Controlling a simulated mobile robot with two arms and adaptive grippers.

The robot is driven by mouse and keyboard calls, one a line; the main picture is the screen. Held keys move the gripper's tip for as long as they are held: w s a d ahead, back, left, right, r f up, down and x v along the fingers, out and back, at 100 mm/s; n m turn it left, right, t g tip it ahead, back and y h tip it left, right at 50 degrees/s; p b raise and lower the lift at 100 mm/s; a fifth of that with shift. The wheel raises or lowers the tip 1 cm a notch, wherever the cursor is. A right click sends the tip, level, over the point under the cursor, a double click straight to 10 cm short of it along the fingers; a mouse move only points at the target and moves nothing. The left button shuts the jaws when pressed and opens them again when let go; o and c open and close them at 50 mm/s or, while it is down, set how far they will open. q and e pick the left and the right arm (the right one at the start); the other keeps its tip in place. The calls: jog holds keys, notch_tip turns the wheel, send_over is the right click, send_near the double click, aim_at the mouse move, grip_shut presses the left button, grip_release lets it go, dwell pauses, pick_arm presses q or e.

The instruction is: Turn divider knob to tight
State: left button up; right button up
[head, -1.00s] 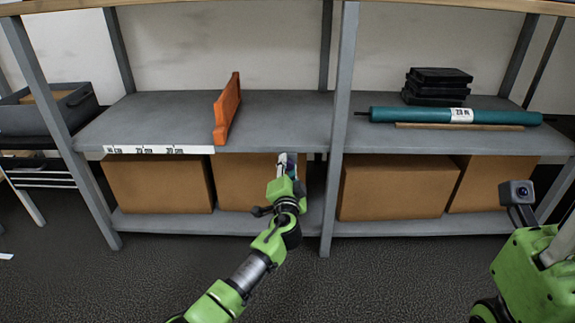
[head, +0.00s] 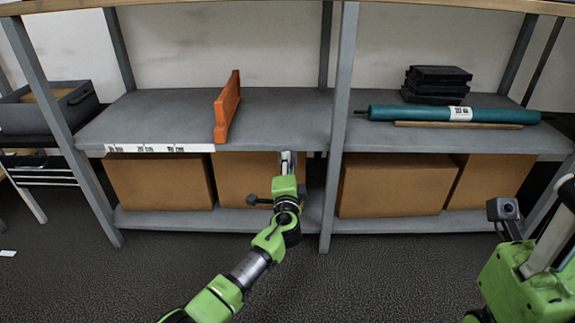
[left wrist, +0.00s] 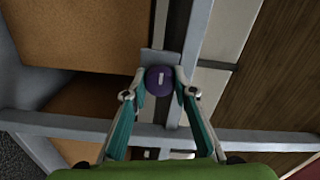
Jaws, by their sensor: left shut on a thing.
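A round purple knob (left wrist: 160,80) with a short white mark sits on a small grey bracket, seen in the left wrist view. The mark runs nearly up and down in that picture. My left gripper (left wrist: 159,88) has its two fingers closed on the knob's sides. In the head view my left gripper (head: 288,160) is at the front edge of the left shelf, and the knob is hidden there. The orange divider (head: 227,108) stands upright on that shelf, a little left of my gripper. My right gripper is out of view; only part of my right arm shows.
A white label strip (head: 158,148) runs along the shelf's front edge. A grey upright post (head: 338,150) stands right of my gripper. Cardboard boxes (head: 158,182) fill the lower shelf. A teal roll (head: 420,114) and black cases (head: 437,80) lie on the right shelf.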

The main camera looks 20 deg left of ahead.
pick_arm(q)
jog(key=shift+f, duration=0.1)
jog(key=o, duration=1.1)
jog(key=shift+s, duration=0.1)
jog(key=v, duration=1.2)
